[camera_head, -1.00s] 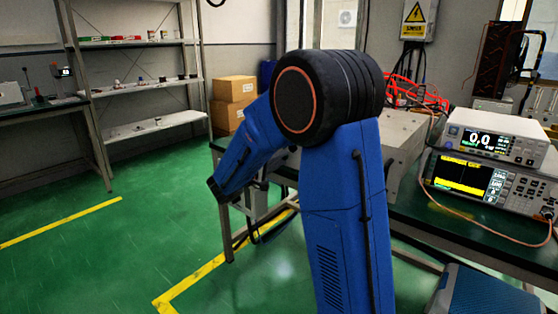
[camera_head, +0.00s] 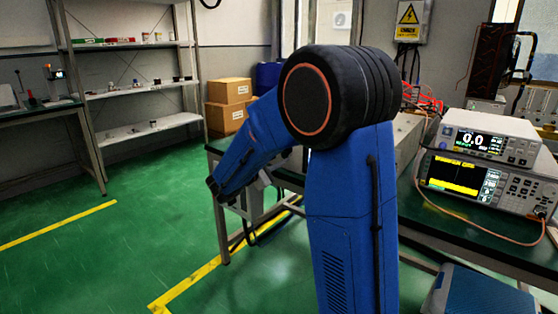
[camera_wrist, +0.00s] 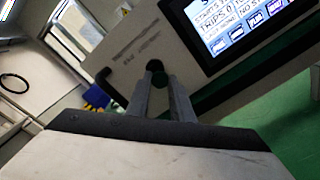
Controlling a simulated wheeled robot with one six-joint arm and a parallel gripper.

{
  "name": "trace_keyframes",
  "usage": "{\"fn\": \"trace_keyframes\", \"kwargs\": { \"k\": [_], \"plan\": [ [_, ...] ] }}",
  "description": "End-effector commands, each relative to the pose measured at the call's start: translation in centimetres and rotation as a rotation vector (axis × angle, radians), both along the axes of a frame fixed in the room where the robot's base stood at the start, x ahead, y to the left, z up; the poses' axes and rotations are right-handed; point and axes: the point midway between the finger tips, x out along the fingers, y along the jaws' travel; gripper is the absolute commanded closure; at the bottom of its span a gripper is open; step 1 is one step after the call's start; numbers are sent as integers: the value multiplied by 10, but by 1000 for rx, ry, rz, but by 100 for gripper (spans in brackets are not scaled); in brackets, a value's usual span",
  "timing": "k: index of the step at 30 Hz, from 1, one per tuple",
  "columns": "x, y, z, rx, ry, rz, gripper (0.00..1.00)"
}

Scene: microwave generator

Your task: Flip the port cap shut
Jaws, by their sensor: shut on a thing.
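In the wrist view, the two grey fingers of my gripper (camera_wrist: 163,88) reach up from the bottom toward a light panel (camera_wrist: 145,48). A small dark round piece, seemingly the port cap (camera_wrist: 154,66), shows at the fingertips against the panel. A dark green part shows between the tips just below it. My gripper is shut on this small cap; the fingers hide part of it. I cannot tell the cap's exact angle or see the port. In the head view my blue arm blocks the middle, and neither the fingers nor the cap can be made out.
A lit touchscreen (camera_wrist: 240,22) is on the panel, right of the fingers. In the head view, a bench on the right carries stacked instruments (camera_head: 490,138). Shelves (camera_head: 140,85) and cardboard boxes (camera_head: 228,100) stand at the back. Green floor is open at left.

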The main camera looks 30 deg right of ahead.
Motion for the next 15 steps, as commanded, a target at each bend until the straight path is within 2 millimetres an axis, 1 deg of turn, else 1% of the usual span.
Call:
{"fn": "trace_keyframes", "kwargs": {
  "k": [6, 15],
  "plan": [
    [-2, 0, 5, -65, 185, 1, 100],
    [-2, 0, 11, -137, 382, 1, 100]
  ]
}}
